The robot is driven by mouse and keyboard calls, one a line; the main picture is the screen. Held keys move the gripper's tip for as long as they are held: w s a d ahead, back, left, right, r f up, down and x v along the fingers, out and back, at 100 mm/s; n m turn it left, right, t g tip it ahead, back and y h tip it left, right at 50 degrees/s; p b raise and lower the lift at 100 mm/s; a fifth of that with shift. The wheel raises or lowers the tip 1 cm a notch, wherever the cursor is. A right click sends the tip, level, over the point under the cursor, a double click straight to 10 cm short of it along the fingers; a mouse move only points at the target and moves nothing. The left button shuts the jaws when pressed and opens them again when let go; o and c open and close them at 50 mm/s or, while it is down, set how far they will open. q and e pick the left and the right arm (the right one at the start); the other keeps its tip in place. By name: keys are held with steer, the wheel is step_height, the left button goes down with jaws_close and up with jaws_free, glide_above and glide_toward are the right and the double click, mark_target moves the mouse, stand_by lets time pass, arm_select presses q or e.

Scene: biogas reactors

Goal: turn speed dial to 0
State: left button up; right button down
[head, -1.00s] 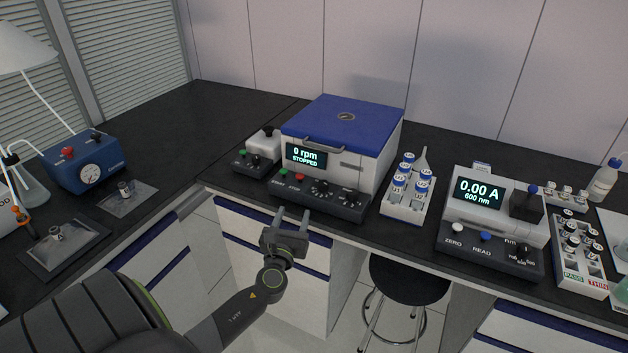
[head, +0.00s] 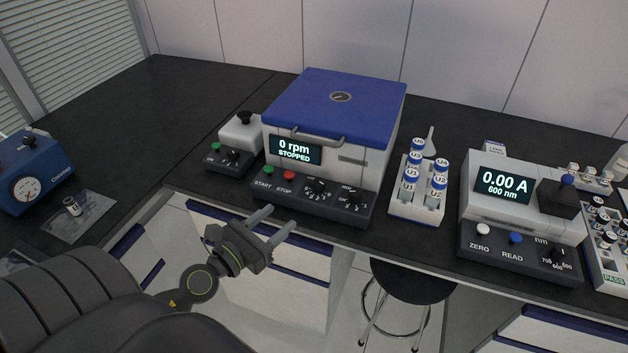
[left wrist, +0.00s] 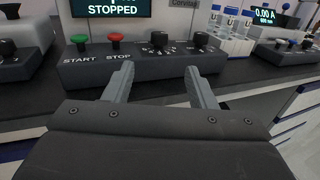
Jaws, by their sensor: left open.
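The white centrifuge with a blue lid (head: 338,105) reads 0 rpm, STOPPED. Its dark front panel has two black dials, a left dial (head: 316,187) and a right dial (head: 352,197); I cannot read their small labels. In the left wrist view the left dial (left wrist: 159,41) and right dial (left wrist: 201,39) stand beyond my fingers. A small mixer (head: 243,133) left of the centrifuge also has a black dial (head: 234,155). I cannot tell for sure which is the speed dial. My left gripper (head: 273,223) is open and empty, in front of and below the panel, apart from it.
A green START button (head: 269,170) and red STOP button (head: 289,175) sit left of the centrifuge dials. A vial rack (head: 417,205) and a photometer (head: 520,200) stand to the right. A stool (head: 410,281) is below the black bench edge.

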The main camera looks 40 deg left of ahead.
mark_target(314, 188)
arm_select(q)
steer(key=w+p, duration=0.1)
steer(key=w, duration=0.3)
steer(key=w+p, duration=0.1)
steer(key=w, duration=0.3)
steer(key=w+d+p, duration=0.1)
steer(key=w, duration=0.3)
steer(key=shift+w+d, duration=0.15)
steer(key=shift+w, duration=0.5)
arm_select(e)
steer(key=r, duration=0.2)
steer(key=w+a+r, duration=0.1)
steer(key=r, duration=0.1)
steer(key=shift+d, duration=0.15)
